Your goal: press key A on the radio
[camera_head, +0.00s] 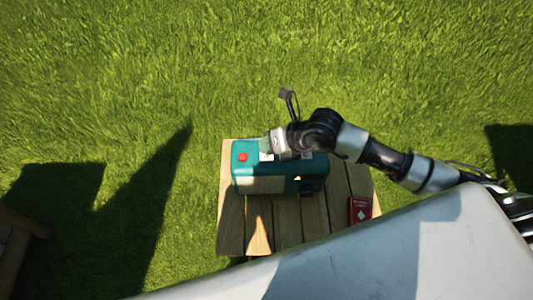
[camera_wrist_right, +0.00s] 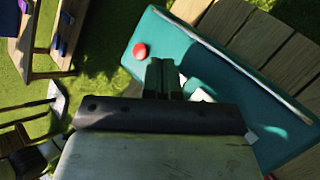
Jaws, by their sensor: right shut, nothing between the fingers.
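The radio (camera_head: 275,184) is a teal box on the wooden table, with a red round button (camera_head: 242,157) at the left of its top. A white key (camera_head: 266,157) shows to the right of the button; another pale key (camera_head: 306,155) shows farther right. The radio also fills the right of the wrist view (camera_wrist_right: 225,75), with the red button (camera_wrist_right: 140,50) there. My right gripper (camera_head: 268,145) is shut and empty over the key area. Its fingertips (camera_wrist_right: 163,65) partly hide the white keys. I cannot tell whether they touch. Key letters are not readable.
The slatted table (camera_head: 288,220) has bare boards in front of the radio. A small red box (camera_head: 360,210) lies at its right edge. Grass surrounds it. Other wooden furniture (camera_wrist_right: 58,45) stands at the left of the wrist view.

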